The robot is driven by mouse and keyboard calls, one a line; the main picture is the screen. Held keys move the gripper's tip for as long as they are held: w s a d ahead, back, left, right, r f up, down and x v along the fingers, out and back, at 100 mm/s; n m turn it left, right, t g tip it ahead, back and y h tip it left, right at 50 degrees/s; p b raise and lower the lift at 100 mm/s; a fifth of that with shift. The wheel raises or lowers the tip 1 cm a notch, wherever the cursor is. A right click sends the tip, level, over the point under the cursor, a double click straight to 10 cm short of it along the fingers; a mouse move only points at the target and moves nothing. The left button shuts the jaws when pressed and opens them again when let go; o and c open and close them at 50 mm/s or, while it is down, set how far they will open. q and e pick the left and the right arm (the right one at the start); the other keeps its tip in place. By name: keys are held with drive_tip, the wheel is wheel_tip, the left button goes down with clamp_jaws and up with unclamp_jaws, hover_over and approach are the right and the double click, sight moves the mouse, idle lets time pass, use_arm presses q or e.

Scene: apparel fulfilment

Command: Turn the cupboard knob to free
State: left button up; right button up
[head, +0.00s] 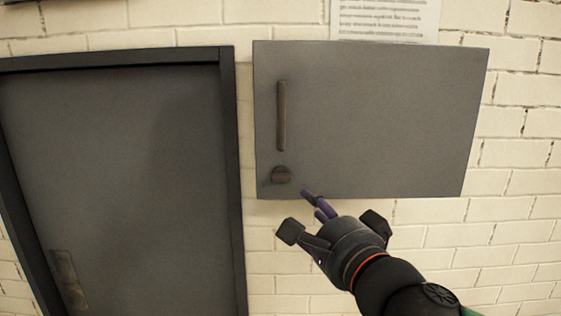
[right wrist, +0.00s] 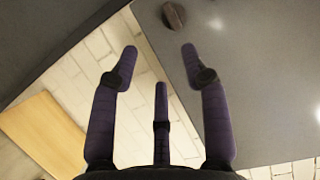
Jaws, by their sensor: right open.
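The grey cupboard (head: 375,120) hangs on the wall with its door shut. Its dark round knob (head: 281,175) is at the lower left of the door, below a vertical bar handle (head: 281,115). My right gripper (head: 316,203) is just below and to the right of the knob, apart from it. In the right wrist view the knob (right wrist: 173,15) is at the top, beyond the open, empty fingers (right wrist: 160,65). The cupboard face (right wrist: 240,90) fills the right of that view. My left gripper is not in view.
A grey door (head: 120,180) in a dark frame stands left of the cupboard. A printed sheet (head: 388,20) is on the pale brick wall (head: 480,255) above the cupboard. A wooden surface (right wrist: 45,130) shows at the lower left of the right wrist view.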

sight(283, 182)
drive_tip(key=x, duration=0.3)
drive_tip(key=r+b+x, duration=0.1)
drive_tip(key=x, duration=0.6)
drive_tip(key=shift+a+r+b, duration=0.15)
drive_tip(key=shift+r+b, duration=0.15)
drive_tip(key=shift+b, duration=0.05)
clamp_jaws()
